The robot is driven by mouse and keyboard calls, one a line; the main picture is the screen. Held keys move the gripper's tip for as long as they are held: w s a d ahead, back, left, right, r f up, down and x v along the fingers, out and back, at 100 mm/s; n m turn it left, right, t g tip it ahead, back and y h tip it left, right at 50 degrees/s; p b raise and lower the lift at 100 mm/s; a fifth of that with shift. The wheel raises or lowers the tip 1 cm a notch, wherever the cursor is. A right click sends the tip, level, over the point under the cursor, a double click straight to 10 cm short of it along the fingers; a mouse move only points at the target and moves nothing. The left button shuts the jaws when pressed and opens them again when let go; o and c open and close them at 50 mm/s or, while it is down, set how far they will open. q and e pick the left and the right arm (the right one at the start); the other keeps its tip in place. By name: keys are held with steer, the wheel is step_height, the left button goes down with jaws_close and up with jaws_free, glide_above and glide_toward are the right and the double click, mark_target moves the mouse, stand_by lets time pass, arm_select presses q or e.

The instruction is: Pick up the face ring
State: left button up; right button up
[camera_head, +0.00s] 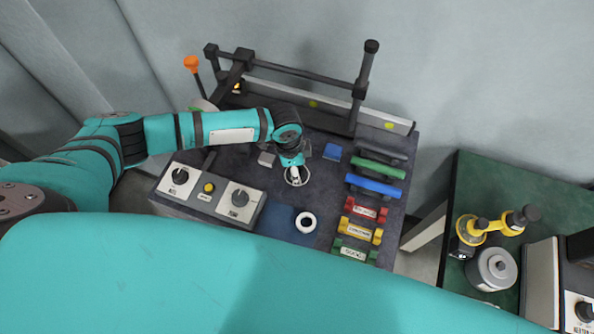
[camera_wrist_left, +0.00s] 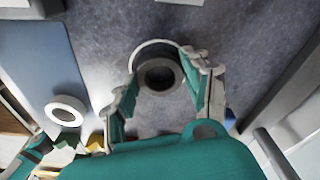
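My left gripper (camera_head: 296,177) points down at the middle of the dark bench. In the left wrist view its two fingers (camera_wrist_left: 160,88) are apart, one on each side of a dark grey ring (camera_wrist_left: 159,76). A thin white circular rim (camera_wrist_left: 151,44) shows around this ring's far side. I cannot tell whether the fingers touch the ring. A separate white ring (camera_head: 306,222) lies flat on a blue mat (camera_head: 275,219), nearer the bench's front; it also shows in the left wrist view (camera_wrist_left: 66,110). I cannot tell which ring is the face ring.
Control boxes with knobs (camera_head: 240,200) stand at the bench's front left. Green, blue, red and yellow holders (camera_head: 375,187) line its right side. A dark frame with a bar (camera_head: 300,75) rises at the back. A small blue block (camera_head: 332,152) lies right of my gripper.

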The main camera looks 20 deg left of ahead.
arm_select(q)
steer(key=c, duration=0.6)
steer(key=shift+o, duration=0.2)
